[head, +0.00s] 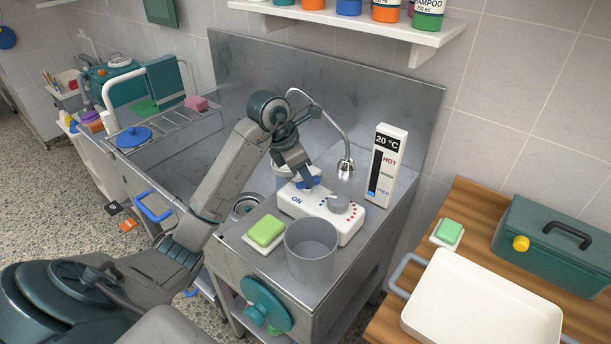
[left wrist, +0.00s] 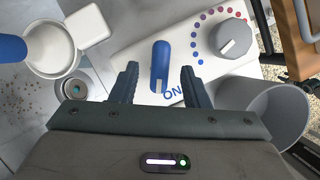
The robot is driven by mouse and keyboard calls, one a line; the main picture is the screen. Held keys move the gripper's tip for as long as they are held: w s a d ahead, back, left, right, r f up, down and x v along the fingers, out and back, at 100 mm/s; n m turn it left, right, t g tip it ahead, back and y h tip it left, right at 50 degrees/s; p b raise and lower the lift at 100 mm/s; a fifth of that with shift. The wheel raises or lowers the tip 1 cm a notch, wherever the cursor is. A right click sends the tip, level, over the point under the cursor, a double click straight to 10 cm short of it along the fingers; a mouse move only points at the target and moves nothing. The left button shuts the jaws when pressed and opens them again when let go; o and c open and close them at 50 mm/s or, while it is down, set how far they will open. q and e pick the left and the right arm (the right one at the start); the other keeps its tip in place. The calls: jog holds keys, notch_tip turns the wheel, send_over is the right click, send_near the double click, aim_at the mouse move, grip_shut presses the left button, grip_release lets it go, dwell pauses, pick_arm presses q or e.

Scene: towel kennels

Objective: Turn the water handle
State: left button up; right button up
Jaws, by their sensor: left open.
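The blue water handle (head: 309,183) sits on a white control box (head: 347,232) marked ON, beside a grey round dial (head: 338,203) with blue-to-red dots. In the left wrist view the handle (left wrist: 160,66) lies between my left gripper's fingertips, with a gap on each side. My left gripper (head: 300,178) is open and reaches down over the handle from above. It partly hides the handle in the head view. The right gripper is not in view.
A thermometer panel (head: 386,165) reading 20 °C stands behind the box. A grey cup (head: 312,252) and green soap (head: 266,230) stand in front. A curved tap (head: 345,166) is close behind. A white tray (head: 480,312) and green toolbox (head: 556,245) are at right.

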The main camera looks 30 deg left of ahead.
aim_at(298, 181)
pick_arm(q)
jog(key=v, duration=0.3)
jog(key=shift+s+a+r, duration=0.1)
jog(key=shift+a+r, duration=0.05)
jog(key=shift+r, duration=0.15)
jog(key=p+v, duration=0.2)
jog(key=v, duration=0.3)
jog(key=shift+s+r+p, duration=0.15)
jog(key=shift+r+p, duration=0.1)
jog(key=shift+p, duration=0.1)
dwell(0.5)
